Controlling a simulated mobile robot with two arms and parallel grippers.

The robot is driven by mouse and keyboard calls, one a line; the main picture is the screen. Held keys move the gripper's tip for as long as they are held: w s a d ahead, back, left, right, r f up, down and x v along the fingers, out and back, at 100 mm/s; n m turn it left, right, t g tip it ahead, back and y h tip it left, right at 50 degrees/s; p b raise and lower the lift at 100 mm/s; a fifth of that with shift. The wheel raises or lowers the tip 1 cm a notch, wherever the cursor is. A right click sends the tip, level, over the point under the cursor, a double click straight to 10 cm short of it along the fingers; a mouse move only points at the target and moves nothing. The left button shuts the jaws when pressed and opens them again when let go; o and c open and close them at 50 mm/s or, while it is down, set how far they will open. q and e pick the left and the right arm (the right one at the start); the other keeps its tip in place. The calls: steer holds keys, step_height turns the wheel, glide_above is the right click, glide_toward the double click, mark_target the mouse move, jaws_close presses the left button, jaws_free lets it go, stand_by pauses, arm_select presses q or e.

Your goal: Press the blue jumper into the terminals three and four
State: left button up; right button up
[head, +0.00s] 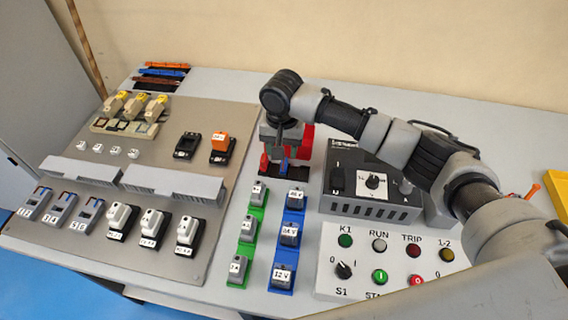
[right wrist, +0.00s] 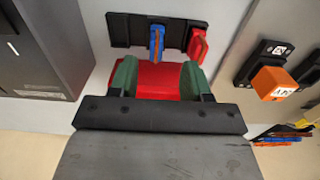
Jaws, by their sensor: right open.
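The blue jumper (right wrist: 156,45) stands beside a red one (right wrist: 198,45) on a black holder (right wrist: 122,30) in the right wrist view. In the head view the blue piece (head: 284,166) shows low below my right gripper. My right gripper (right wrist: 156,80) is open, with its green fingers spread on both sides of a red block (right wrist: 155,76). Contact between fingers and block cannot be told. The fingers lie short of the blue jumper in the wrist view, apart from it. In the head view the wrist hides much of this spot. Terminals three and four cannot be identified. My left gripper is not in view.
A grey control box (head: 370,190) and a button panel (head: 385,258) stand close on the right. Green and blue rows of small modules (head: 288,235) lie in front. A panel of switches and breakers (head: 150,175) is at the left. An orange-topped module (head: 220,142) stands nearby.

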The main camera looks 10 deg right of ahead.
mark_target(284, 166)
steer(key=f, duration=0.3)
steer(key=shift+s+d+f, duration=0.15)
steer(key=shift+s+f, duration=0.2)
steer(key=shift+f, duration=0.6)
jaws_close()
